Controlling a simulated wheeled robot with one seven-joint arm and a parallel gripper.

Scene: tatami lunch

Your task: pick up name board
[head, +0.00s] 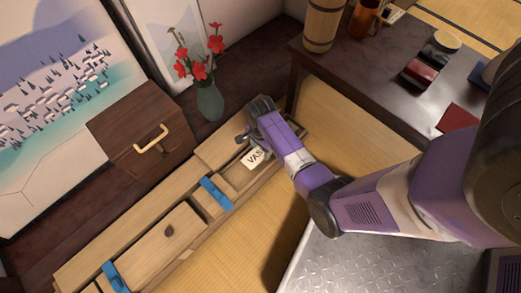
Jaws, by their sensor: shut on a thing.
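The name board (252,160) is a small pale plate with dark letters reading "VAS"; the rest of it is hidden by my arm. It shows tilted, over the far end of the long wooden tray. My gripper (256,147) is at the board's upper edge, shut on it, with the fingers small and partly covered by my purple wrist. I cannot tell whether the board touches the wood below.
The long wooden tray (77,269) has blue straps (215,194) and lidded compartments. A dark wooden box (130,122) with a yellow handle and a vase (209,103) with red flowers stand behind. A dark low table (350,88) at right holds a wooden bucket (322,24) and other tableware.

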